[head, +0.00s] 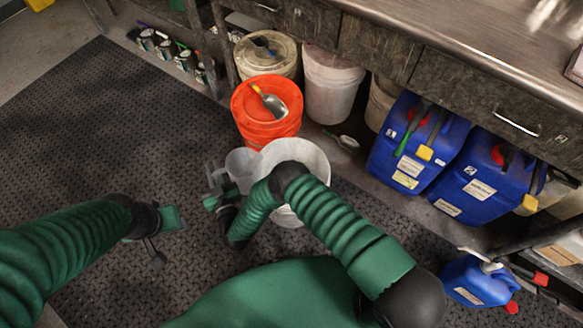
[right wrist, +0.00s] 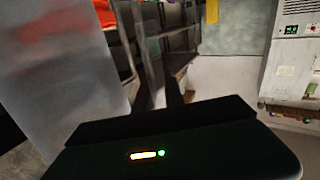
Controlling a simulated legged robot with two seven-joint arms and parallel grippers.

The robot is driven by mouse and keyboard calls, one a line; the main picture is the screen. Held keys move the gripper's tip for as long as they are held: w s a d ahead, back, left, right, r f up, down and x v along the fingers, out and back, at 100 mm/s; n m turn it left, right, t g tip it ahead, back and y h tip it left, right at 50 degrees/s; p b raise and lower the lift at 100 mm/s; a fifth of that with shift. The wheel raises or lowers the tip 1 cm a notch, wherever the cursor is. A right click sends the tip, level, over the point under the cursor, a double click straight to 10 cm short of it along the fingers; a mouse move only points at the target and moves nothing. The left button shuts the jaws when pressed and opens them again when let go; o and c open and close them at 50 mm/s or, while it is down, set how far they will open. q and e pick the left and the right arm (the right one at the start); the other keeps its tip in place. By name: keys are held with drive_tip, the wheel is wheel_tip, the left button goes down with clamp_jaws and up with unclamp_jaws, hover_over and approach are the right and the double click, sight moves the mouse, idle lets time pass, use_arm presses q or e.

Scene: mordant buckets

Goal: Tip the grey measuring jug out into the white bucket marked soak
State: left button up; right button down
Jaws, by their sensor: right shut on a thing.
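A translucent grey measuring jug (head: 241,164) is held at the left side of a white bucket (head: 316,157) in the head view. My right gripper (head: 217,187) is shut on the jug, on its left side. The jug's lean is hard to tell, and its contents do not show. The jug's wall (right wrist: 65,75) fills the left of the right wrist view. My right arm covers much of the bucket, and no marking on it shows. My left gripper (head: 166,236) is open and empty, over the dark mat to the left.
An orange bucket (head: 257,128) with a scoop (head: 270,103) on its lid stands just behind the white bucket. More pale buckets and blue jerrycans (head: 417,140) stand under the metal bench (head: 490,50). The dark mat (head: 95,140) is clear at left.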

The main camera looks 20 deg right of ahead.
sight(227, 159)
drive_tip(key=shift+w+d+r+m+p, duration=0.15)
drive_tip(key=shift+d+r+m+p, duration=0.8)
drive_tip(key=shift+d+r+m, duration=0.4)
drive_tip(key=shift+w+d+r+m+p, duration=0.1)
drive_tip(key=shift+d+r+m+p, duration=0.8)
drive_tip(key=shift+d+r+m, duration=0.8)
drive_tip(key=shift+d+m, duration=0.1)
drive_tip(key=shift+m, duration=0.05)
drive_tip(key=shift+w+d+r+m, duration=0.1)
drive_tip(key=shift+d+r+m, duration=0.15)
drive_tip(key=shift+d+m, duration=0.3)
drive_tip(key=shift+w+d+f+m+b, duration=0.1)
drive_tip(key=shift+d+f+m+b, duration=0.2)
drive_tip(key=shift+d+m, duration=0.15)
drive_tip(key=shift+d+f+m+b, duration=0.15)
drive_tip(key=shift+d+m+b, duration=0.15)
drive_tip(key=shift+d+m, duration=0.1)
idle(1.5)
drive_tip(key=shift+d+r+m, duration=0.15)
drive_tip(key=shift+d+m, duration=0.25)
idle(1.5)
